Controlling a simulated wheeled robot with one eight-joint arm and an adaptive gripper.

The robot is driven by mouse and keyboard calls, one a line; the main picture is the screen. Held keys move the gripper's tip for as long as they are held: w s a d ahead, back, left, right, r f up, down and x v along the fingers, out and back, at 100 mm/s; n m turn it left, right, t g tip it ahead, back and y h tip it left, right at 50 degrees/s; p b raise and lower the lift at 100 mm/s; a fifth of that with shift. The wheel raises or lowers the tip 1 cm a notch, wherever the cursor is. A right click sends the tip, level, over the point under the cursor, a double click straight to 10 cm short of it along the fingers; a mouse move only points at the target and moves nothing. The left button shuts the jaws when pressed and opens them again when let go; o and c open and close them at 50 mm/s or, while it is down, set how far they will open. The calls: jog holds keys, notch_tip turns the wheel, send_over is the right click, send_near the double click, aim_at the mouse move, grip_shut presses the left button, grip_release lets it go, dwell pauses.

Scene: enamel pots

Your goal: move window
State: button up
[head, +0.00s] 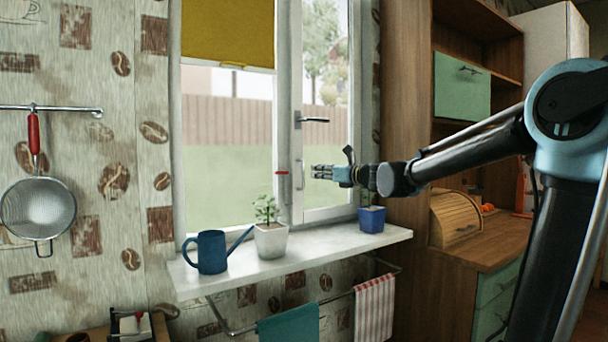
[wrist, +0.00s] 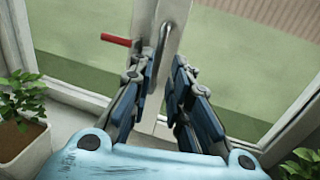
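The window has a white frame and a right sash (head: 298,75) with glass on both sides of the middle post. A dark lever handle (head: 312,120) sits high on the sash. Lower down, a silver bar handle (wrist: 163,42) and a red lever (wrist: 118,40) show in the wrist view; the red lever also shows in the head view (head: 283,172). My gripper (head: 313,172) is at the height of the red lever, in front of the sash. In the wrist view its two fingers (wrist: 160,62) are apart and empty. The silver handle lies just beyond the gap; I cannot tell whether a finger touches it.
The white sill (head: 340,245) holds a blue watering can (head: 212,252), a plant in a white pot (head: 271,240) and one in a blue pot (head: 372,219), both below my gripper. A wooden cabinet (head: 405,110) stands at the right. A yellow blind (head: 228,35) covers the upper left pane.

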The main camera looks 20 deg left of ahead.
send_over(303, 186)
jog(key=shift+w+a, duration=0.1)
jog(key=shift+w, duration=0.3)
grip_shut()
